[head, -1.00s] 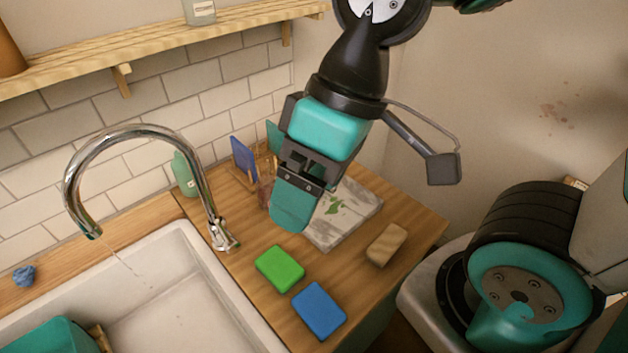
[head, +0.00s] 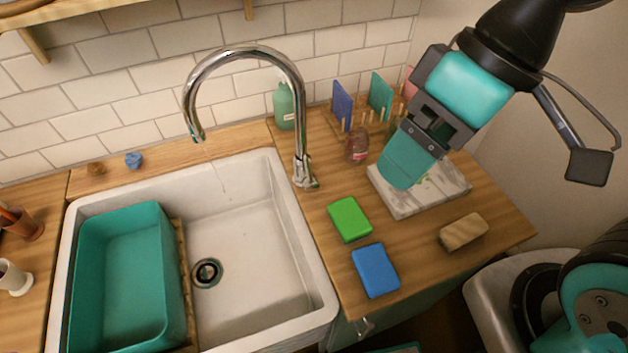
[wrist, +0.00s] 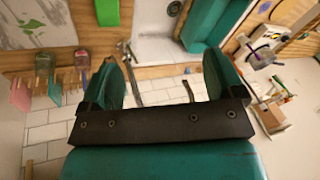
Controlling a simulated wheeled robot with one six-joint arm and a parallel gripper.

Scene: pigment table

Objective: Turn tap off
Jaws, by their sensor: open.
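The chrome gooseneck tap (head: 296,120) stands at the right back corner of the white sink (head: 325,285), with its spout over the basin. A thin thread of water seems to fall from the spout. The tap's base and small lever (head: 308,184) are at the counter by the sink's edge. My gripper (head: 402,170) is above the right counter, to the right of the tap and apart from it, over the marble board (head: 440,190). In the wrist view my gripper (wrist: 165,85) has its two teal fingers spread with nothing between them; part of the tap (wrist: 130,65) shows between them.
A green sponge (head: 349,219), a blue sponge (head: 375,270) and a tan block (head: 464,232) lie on the right counter. A glass jar (head: 357,146), a green bottle (head: 284,106) and a rack stand behind. A teal tub (head: 130,265) sits in the sink's left side.

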